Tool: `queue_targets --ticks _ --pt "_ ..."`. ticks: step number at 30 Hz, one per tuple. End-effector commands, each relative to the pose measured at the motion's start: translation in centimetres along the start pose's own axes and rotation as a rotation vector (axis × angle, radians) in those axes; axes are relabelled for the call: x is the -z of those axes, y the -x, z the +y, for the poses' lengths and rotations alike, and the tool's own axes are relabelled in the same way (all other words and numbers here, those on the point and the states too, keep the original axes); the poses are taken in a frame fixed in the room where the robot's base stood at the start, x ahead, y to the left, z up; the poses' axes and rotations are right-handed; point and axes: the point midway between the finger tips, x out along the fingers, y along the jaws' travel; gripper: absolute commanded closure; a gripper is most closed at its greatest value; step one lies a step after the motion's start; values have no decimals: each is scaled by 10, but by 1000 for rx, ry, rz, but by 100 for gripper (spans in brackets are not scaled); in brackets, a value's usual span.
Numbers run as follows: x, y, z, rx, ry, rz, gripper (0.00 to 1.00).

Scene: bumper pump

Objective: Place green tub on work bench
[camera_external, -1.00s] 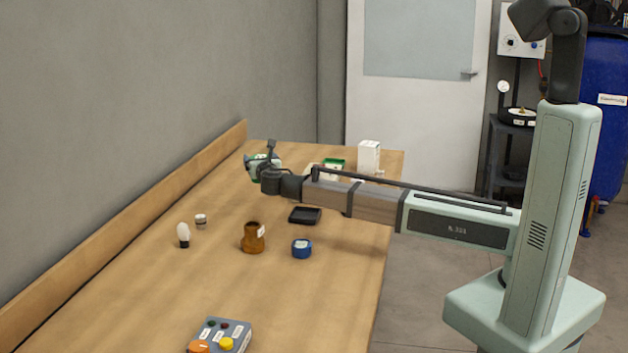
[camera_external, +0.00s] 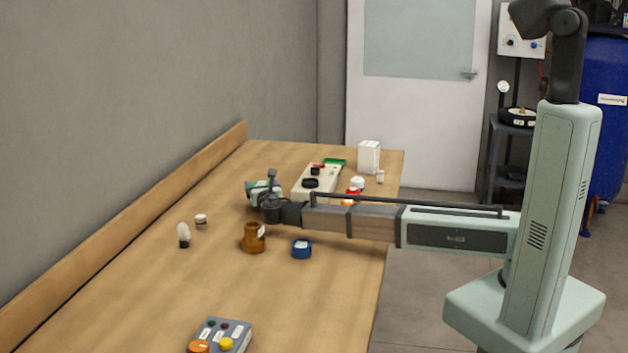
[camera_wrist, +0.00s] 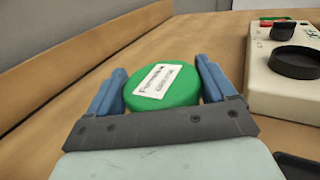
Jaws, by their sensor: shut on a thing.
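The green tub (camera_wrist: 165,87) shows its round green lid with a white label in the wrist view. My gripper (camera_wrist: 161,68) is shut on it, with a blue finger on each side. In the external view my gripper (camera_external: 262,192) is low over the far left part of the work bench (camera_external: 150,285). The tub is mostly hidden there by the gripper. I cannot tell whether its base touches the bench.
A beige control box (camera_external: 313,184) with black knobs stands just right of the gripper. A brown jar (camera_external: 253,239), a blue tub (camera_external: 301,249), a bulb (camera_external: 183,234) and a small jar (camera_external: 201,221) stand nearer. The left foreground is clear.

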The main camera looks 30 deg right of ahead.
Motion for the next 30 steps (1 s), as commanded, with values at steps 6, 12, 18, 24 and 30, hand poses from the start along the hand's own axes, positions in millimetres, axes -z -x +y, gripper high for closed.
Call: queue_targets --ticks 6,12,18,24,30 --pt "3 0 0 0 -1 -2 65" --pt "5 0 0 0 -1 -1 65" --pt "7 0 0 0 -2 0 6" --pt "7 0 0 0 -1 0 0" --pt "8 4 0 0 -1 0 0"
